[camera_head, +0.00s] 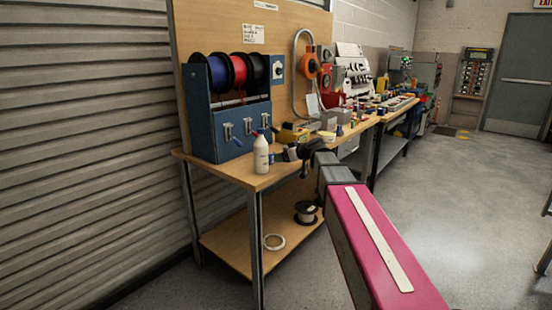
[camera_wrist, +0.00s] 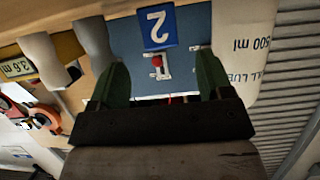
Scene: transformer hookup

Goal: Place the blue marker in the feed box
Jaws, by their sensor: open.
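My gripper (camera_wrist: 163,72) is open, with its two green fingers apart and nothing seen held between them. In the head view my gripper (camera_head: 283,153) is small and dark at the bench front, just right of the white bottle. A blue tag with a white 2 (camera_wrist: 157,28) shows beyond the fingertips; it may be the blue marker. Beside it is a white bracket with a red part (camera_wrist: 156,67) on a blue panel. The blue cabinet (camera_head: 208,128) under the wire spools may be the feed box; I cannot tell for sure.
A white bottle (camera_head: 261,155) stands at the bench's front edge, close beside my right finger in the wrist view (camera_wrist: 245,45). Blue, red and black spools (camera_head: 237,70) top the cabinet. Floor on the right is clear.

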